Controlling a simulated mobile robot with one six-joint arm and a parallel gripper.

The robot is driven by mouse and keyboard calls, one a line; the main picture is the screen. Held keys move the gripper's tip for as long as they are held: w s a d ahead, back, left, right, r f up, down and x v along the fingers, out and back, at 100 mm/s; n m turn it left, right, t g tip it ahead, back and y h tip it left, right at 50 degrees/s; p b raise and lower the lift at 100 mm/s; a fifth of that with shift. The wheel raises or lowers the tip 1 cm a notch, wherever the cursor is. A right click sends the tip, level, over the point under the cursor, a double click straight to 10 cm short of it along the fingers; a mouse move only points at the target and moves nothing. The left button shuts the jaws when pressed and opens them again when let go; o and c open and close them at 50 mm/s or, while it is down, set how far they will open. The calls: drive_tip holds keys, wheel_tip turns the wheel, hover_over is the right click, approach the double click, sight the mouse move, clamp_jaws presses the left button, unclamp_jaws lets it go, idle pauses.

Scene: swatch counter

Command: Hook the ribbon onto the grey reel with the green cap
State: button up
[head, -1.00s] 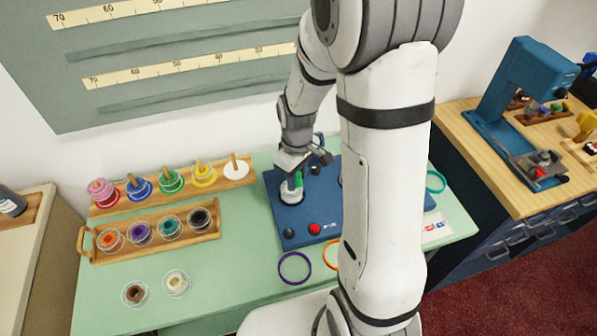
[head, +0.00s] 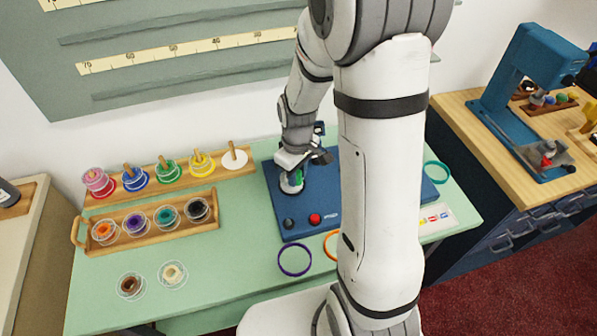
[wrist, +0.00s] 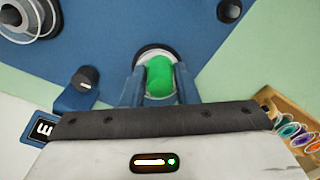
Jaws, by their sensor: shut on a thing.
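The green cap (head: 299,176) sits at the left part of the blue machine, over a pale grey reel (head: 290,187). In the wrist view the green cap (wrist: 160,76) stands between my two fingers, with part of the pale reel rim (wrist: 149,51) showing behind it. My gripper (wrist: 159,82) is shut on the green cap; it also shows low over the machine in the head view (head: 298,173). My fingers and wrist hide part of the reel. I cannot make out a ribbon strand at the reel.
The blue machine (head: 278,205) has a dark knob (head: 289,223) and red button (head: 315,219). Purple (head: 294,260) and orange rings lie in front; a teal ring (head: 436,172) lies right. Wooden spool racks (head: 152,231) stand left. My arm hides the machine's middle.

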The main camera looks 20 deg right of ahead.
drive_tip(key=shift+s+f+b, duration=0.1)
drive_tip(key=shift+f+b, duration=0.5)
drive_tip(key=shift+f, duration=0.05)
idle(1.7)
drive_tip(key=shift+r, duration=0.1)
drive_tip(key=shift+r+p, duration=1.85)
drive_tip(key=shift+r, duration=0.65)
